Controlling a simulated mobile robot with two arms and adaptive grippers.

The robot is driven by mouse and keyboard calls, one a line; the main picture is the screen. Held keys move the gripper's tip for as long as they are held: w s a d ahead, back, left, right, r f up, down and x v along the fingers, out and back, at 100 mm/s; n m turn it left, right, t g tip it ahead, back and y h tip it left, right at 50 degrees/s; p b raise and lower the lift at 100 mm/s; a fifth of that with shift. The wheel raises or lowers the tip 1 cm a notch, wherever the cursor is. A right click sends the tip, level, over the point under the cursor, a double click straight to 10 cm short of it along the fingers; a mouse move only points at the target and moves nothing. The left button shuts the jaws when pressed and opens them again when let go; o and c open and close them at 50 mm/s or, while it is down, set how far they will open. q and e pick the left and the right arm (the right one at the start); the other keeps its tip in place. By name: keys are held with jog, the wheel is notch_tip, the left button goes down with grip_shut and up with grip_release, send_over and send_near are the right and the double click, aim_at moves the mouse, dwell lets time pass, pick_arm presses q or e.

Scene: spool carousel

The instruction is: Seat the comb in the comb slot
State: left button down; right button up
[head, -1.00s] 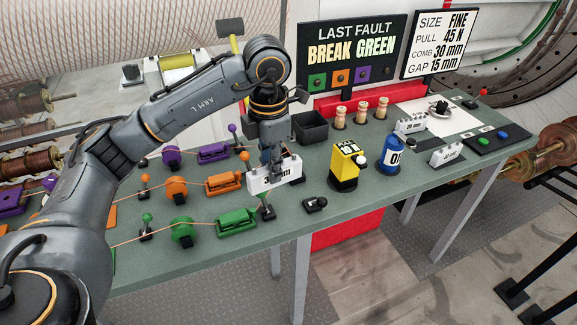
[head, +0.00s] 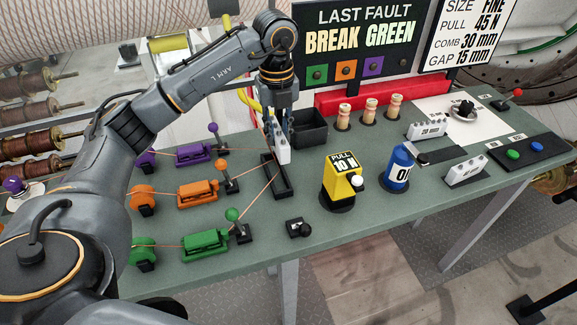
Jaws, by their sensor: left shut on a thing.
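My left gripper (head: 282,128) is shut on the white comb (head: 283,152), which I see nearly edge-on, upright. The comb is at the far end of the comb slot (head: 283,188), a long narrow black holder on the green table. The comb's lower edge is at or just above the slot; I cannot tell whether it is inside. Part of the comb is hidden by the gripper's fingers. My right gripper is not in view.
Thin wires run from the purple, orange and green (head: 203,243) units toward the slot. A black bin (head: 310,131) stands right behind the comb. A yellow block (head: 342,177) and a blue can (head: 398,167) stand to the right.

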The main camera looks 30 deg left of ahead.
aim_at(275, 132)
pick_arm(q)
jog(key=f, duration=0.1)
jog(key=s+f+p, duration=0.1)
jog(key=f, duration=0.3)
jog(key=shift+s+f+p, duration=0.25)
jog(key=shift+s+p, duration=0.1)
jog(key=shift+p, duration=0.05)
notch_tip(275, 132, down, 4)
jog(key=shift+w+r+p, duration=0.1)
jog(key=shift+r+p, duration=0.1)
jog(key=shift+p, duration=0.2)
jog(key=shift+f, duration=0.1)
jog(key=c, duration=1.6)
grip_release()
jog(key=o, duration=0.4)
jog(key=shift+o, duration=0.2)
jog(key=shift+r, duration=0.25)
notch_tip(275, 132, up, 11)
jog(key=b, duration=0.3)
jog(key=shift+w+f, duration=0.1)
jog(key=shift+f, duration=0.1)
jog(key=shift+r, duration=0.6)
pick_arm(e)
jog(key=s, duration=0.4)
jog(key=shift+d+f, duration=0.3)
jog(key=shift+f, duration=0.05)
